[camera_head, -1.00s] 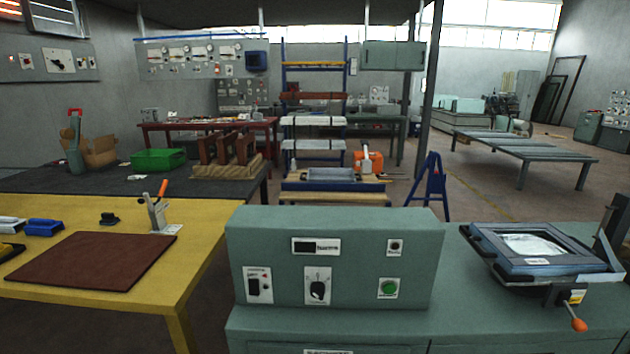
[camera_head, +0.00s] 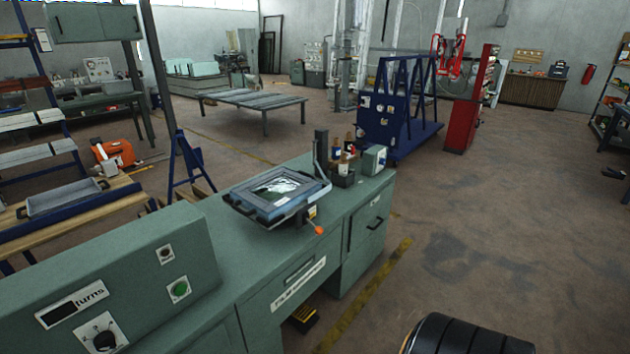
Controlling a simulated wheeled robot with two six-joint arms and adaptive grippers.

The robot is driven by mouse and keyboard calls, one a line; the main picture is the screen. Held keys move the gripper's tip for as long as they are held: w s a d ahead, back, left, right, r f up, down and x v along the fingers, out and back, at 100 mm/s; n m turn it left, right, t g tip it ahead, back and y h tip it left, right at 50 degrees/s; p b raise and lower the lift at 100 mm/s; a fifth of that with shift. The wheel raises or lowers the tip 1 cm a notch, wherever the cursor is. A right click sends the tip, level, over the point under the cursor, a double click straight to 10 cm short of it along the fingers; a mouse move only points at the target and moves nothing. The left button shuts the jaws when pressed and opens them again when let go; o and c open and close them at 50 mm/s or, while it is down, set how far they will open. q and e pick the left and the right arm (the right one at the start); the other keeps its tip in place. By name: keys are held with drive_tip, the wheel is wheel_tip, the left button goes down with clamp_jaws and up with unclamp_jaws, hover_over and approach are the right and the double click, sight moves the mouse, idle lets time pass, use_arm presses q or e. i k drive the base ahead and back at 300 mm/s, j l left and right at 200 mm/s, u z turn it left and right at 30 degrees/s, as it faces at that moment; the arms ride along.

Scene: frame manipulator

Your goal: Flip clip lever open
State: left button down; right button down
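A frame-holding device (camera_head: 276,192) with a grey-blue rectangular frame around a pale, shiny sheet sits on the green workbench. A lever with an orange knob (camera_head: 319,229) sticks out from its front right side, low near the bench edge. A dark upright post (camera_head: 321,152) stands at the device's back right. The clip is too small to make out, so I cannot tell its lever's position. Neither of my grippers is in view.
The green workbench (camera_head: 255,262) carries a control box (camera_head: 140,270) with a green button at left. Bottles and a small grey box (camera_head: 375,159) stand behind the device. Open floor lies to the right. A dark ribbed object at the bottom edge is cut off and unclear.

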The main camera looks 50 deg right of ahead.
sight(318, 230)
drive_tip(key=z, duration=1.65)
